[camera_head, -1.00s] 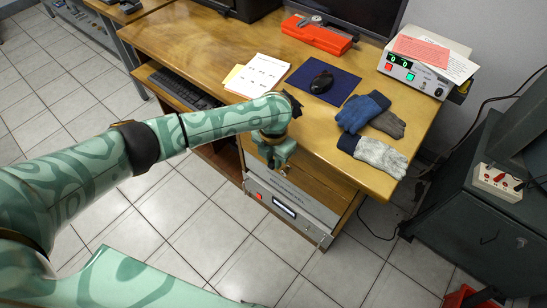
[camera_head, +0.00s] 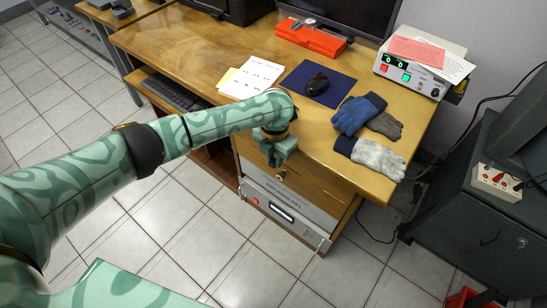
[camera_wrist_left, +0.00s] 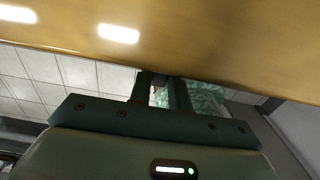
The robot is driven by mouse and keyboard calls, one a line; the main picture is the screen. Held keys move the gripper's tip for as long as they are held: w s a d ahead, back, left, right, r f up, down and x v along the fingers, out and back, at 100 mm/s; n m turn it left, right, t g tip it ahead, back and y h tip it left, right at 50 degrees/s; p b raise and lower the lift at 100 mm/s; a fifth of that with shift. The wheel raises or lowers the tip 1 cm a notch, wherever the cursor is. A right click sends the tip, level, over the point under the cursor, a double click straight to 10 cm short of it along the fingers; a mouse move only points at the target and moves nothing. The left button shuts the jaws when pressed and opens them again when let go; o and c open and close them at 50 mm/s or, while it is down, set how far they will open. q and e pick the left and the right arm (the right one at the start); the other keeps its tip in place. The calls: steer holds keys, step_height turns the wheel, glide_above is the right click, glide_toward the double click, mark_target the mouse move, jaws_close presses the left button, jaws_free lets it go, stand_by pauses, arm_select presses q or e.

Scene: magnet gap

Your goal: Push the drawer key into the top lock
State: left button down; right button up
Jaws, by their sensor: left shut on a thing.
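My left gripper (camera_head: 274,158) is just below the front edge of the desk, in front of the upper part of the drawer unit (camera_head: 310,196). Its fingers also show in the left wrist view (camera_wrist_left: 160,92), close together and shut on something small. The drawer key cannot be made out; the fingers hide it. The top lock is hidden behind the gripper, so I cannot tell whether key and lock touch. A round brass-coloured fitting (camera_head: 281,175) shows on the drawer front just below the gripper. My right gripper is not in view.
The wooden desk top (camera_head: 210,50) overhangs the drawers close above my gripper. Gloves (camera_head: 358,114), a mouse (camera_head: 317,84) on a dark mat, and papers (camera_head: 252,77) lie on it. The tiled floor in front is clear.

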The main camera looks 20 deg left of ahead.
arm_select(q)
steer(key=shift+w+d, duration=0.1)
steer(key=shift+w, duration=0.1)
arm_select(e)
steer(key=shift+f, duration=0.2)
arm_select(q)
steer(key=c, duration=1.2)
jaws_free()
steer(key=shift+c, duration=0.2)
step_height(320, 180, up, 16)
steer(key=p, duration=0.7)
steer(key=shift+r, duration=0.15)
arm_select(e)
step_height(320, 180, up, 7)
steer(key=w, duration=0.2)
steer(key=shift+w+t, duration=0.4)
